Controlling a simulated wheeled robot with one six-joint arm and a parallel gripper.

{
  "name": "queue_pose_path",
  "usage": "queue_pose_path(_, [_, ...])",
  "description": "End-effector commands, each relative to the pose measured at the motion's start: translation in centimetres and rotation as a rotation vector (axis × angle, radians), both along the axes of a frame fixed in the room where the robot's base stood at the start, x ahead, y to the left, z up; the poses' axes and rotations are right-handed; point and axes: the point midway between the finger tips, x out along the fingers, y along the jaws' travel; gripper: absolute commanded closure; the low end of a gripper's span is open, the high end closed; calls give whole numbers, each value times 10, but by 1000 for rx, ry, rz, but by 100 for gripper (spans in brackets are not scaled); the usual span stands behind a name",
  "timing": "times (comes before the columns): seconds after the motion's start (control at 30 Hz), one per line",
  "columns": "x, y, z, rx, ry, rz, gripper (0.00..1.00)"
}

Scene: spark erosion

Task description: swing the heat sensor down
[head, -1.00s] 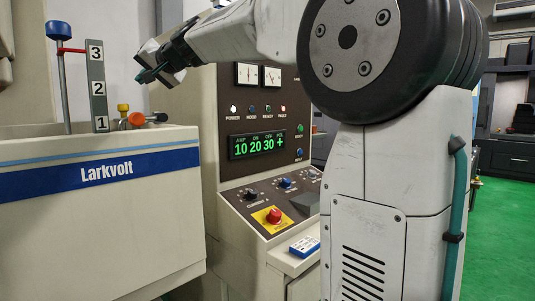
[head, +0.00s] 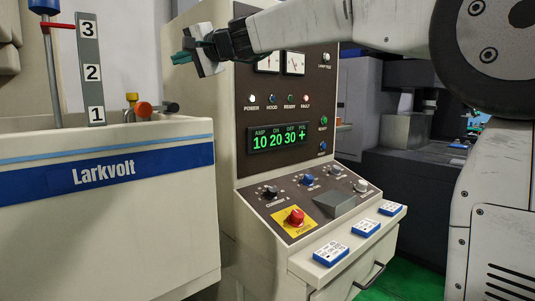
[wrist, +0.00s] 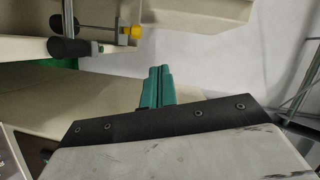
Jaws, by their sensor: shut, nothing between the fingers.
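My gripper (head: 183,57) is shut and empty, with green fingers. It is raised in front of the upper console, to the right of and above the Larkvolt tank (head: 40,150). I cannot tell for sure which part is the heat sensor. An orange-capped fitting (head: 144,109) and a yellow-capped fitting (head: 131,99) stand at the tank's rim, apart from my gripper. In the wrist view the green fingers (wrist: 158,73) are together. Beyond them are a yellow knob (wrist: 131,31) on a thin bar and a black cylinder (wrist: 68,48) on a rod.
A grey scale (head: 90,70) marked 1, 2 and 3 stands at the tank with a blue-topped rod (head: 44,6) and red pointer. The console has a lit display (head: 279,137), a red stop button (head: 295,217) and a ledge with blue-and-white blocks (head: 331,253).

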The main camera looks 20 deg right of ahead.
Motion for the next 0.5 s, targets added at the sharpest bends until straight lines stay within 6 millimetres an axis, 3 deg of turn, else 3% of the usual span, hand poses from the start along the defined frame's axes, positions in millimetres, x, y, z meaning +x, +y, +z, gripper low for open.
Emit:
queue_pose_path(0.3, [9, -34, 12, -2, -1, -4, 100])
queue_pose_path(0.5, [-21, -56, 16, -3, -2, -6, 100])
